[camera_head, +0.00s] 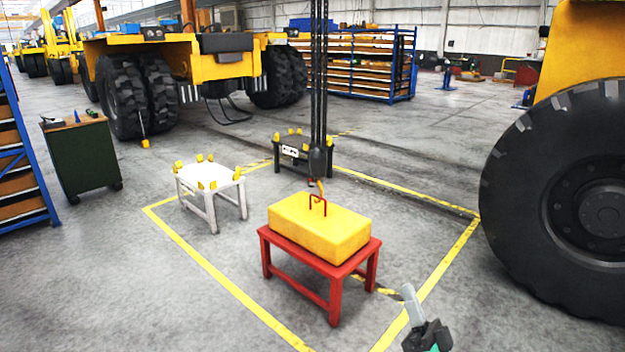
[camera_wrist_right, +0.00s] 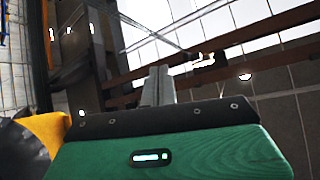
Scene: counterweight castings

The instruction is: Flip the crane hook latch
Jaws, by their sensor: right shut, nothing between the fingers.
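The crane hook (camera_head: 318,186) hangs on dark chains (camera_head: 319,70) below a dark hook block (camera_head: 319,160). It is at the red handle (camera_head: 317,205) on top of a yellow casting (camera_head: 318,228). The latch is too small to make out, and I cannot tell whether the hook is through the handle. The casting rests on a red stand (camera_head: 330,270). My right gripper (camera_head: 408,296) is shut and empty, low in the head view, to the right of and nearer than the red stand. It also shows in the right wrist view (camera_wrist_right: 158,80), pointing up toward the roof. My left gripper is out of view.
A white stand (camera_head: 208,190) and a black stand (camera_head: 303,153) with yellow corner pieces stand behind, inside a yellow floor outline (camera_head: 235,290). A big tyre (camera_head: 570,200) fills the right side. A green cabinet (camera_head: 82,157) stands at left. The floor left of the red stand is clear.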

